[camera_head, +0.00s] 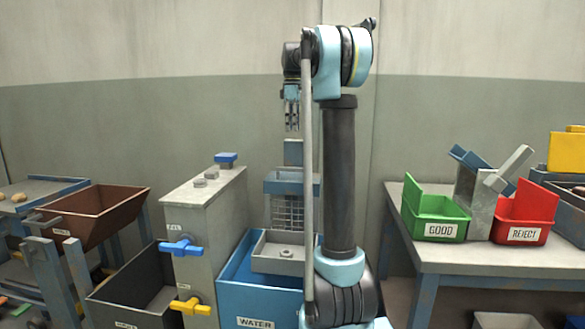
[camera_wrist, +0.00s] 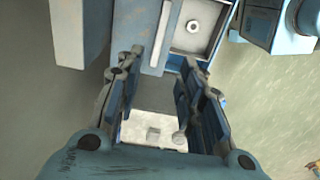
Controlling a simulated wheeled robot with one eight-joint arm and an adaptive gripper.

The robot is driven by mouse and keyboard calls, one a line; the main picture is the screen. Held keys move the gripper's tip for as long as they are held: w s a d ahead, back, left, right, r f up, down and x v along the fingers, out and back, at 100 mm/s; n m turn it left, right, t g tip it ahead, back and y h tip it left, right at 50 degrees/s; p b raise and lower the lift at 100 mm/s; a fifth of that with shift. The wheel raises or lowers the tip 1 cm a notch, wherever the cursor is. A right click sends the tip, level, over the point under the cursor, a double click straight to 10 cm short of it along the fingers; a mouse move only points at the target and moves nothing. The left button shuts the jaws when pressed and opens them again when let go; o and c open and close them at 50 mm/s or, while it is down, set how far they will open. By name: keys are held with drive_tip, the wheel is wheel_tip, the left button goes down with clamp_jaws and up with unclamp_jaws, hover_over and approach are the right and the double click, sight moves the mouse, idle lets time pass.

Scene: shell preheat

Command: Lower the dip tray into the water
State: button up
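The grey dip tray (camera_head: 262,262) sits at the top of the blue tank labelled WATER (camera_head: 232,275). A small round knob shows in the tray. What I take to be the same tray (camera_wrist: 211,42) is at the top of the wrist view, with a ring-like knob in it. My gripper (camera_head: 292,127) points down, well above the tray and over a grey post (camera_head: 293,152). In the wrist view my gripper (camera_wrist: 160,60) has its fingers apart with nothing held between them. The water surface is not visible. My arm hides the tank's right part.
A grey cabinet (camera_head: 210,215) with blue and yellow valve handles stands left of the tank. A dark bin (camera_head: 135,300) and a brown hopper (camera_head: 95,210) are farther left. Green GOOD (camera_head: 437,217) and red REJECT (camera_head: 525,215) bins are on the right table.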

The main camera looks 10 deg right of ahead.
wheel_tip(320, 180, down, 17)
drive_tip(key=shift+f, duration=0.1)
idle(0.6)
